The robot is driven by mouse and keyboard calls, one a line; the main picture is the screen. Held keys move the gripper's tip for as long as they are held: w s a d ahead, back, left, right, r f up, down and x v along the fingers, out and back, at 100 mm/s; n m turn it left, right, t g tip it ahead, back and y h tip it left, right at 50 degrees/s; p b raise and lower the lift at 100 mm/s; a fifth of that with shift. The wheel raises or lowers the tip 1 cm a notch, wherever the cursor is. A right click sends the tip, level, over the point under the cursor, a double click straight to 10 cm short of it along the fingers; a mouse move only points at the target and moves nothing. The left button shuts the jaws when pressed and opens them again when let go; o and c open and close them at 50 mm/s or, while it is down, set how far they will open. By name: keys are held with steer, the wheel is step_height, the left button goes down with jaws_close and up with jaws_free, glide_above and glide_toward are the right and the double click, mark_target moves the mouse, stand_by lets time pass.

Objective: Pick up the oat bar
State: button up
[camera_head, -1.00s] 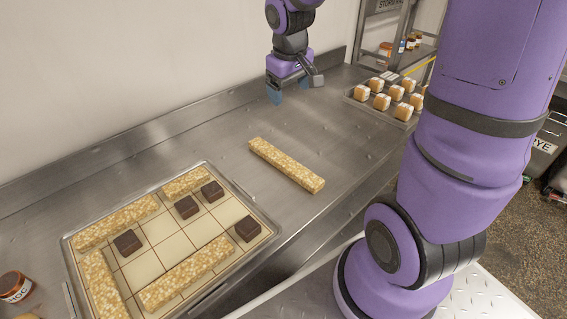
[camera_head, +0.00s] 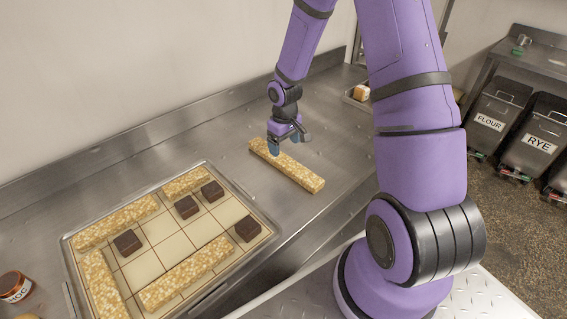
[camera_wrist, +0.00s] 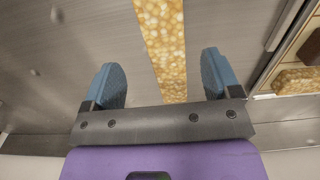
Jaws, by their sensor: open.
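A long golden oat bar (camera_head: 291,168) lies alone on the steel counter, right of the tray. My gripper (camera_head: 285,146) is over the bar's far left end in the head view. In the wrist view the oat bar (camera_wrist: 164,48) runs between the two open blue fingers of my gripper (camera_wrist: 165,82), with a gap on each side. The near end of the bar passes behind the gripper body there. I cannot tell the exact height of the fingertips over the counter.
A gridded tray (camera_head: 172,246) at left holds several oat bars and dark brown blocks; its edge also shows in the wrist view (camera_wrist: 262,84). A brown jar (camera_head: 15,287) stands at the lower left. A wall backs the counter. Bins marked flour (camera_head: 489,122) and rye (camera_head: 536,142) stand at right.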

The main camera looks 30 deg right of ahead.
mark_target(283, 159)
steer(key=shift+a+f, duration=0.15)
steer(key=shift+f, duration=1.6)
steer(key=shift+a+f, duration=0.1)
steer(key=shift+f, duration=1.65)
steer(key=c, duration=1.2)
steer(key=shift+o, duration=0.2)
steer(key=shift+r, duration=0.15)
